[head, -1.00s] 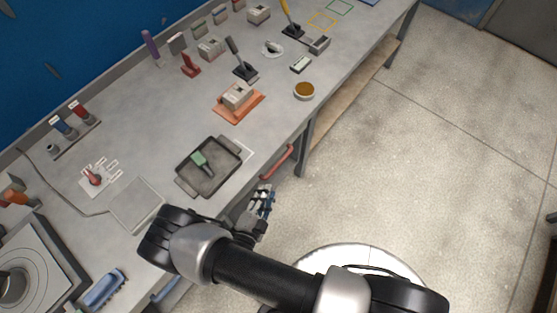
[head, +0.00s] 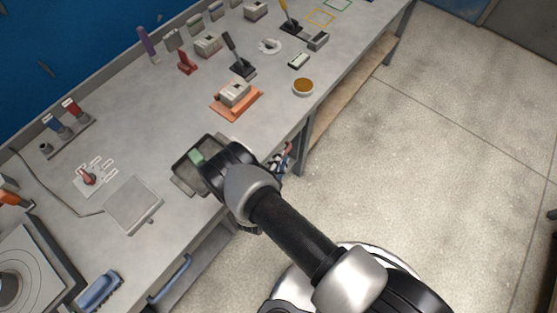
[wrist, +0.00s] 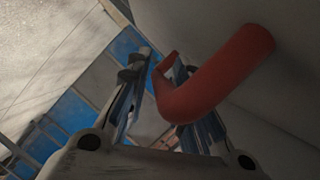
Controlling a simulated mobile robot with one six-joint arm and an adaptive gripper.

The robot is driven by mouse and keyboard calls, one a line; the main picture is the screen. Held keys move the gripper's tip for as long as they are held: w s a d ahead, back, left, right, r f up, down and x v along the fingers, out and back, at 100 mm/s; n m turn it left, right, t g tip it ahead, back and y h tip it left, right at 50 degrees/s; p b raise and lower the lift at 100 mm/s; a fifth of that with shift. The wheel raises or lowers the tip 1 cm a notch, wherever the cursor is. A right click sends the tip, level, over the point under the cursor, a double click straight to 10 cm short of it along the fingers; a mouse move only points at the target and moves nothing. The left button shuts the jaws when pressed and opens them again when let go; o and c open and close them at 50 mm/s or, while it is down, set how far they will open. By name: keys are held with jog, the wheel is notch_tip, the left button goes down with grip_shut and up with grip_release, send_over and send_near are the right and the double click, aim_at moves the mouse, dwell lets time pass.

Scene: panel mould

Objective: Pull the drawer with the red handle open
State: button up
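The red handle (wrist: 205,85) is large in the wrist view, a bent bar standing out from a grey drawer front (wrist: 285,95). My gripper (wrist: 160,65) is open around the bar's far part. The handle's near bend passes in front of the right finger, and I cannot tell if it touches. In the head view my gripper (head: 279,160) is at the bench's front edge, below the top. It mostly hides the handle there, and the drawer front is hidden too.
The bench top (head: 160,122) carries a dark tray (head: 184,180) partly behind my arm, an orange stand with a grey block (head: 236,97) and a brown-filled bowl (head: 303,87). A blue handle (head: 170,279) is at the front, lower left. The floor at right is clear.

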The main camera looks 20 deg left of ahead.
jog(key=shift+c, duration=0.3)
grip_shut()
jog(key=shift+d, duration=0.1)
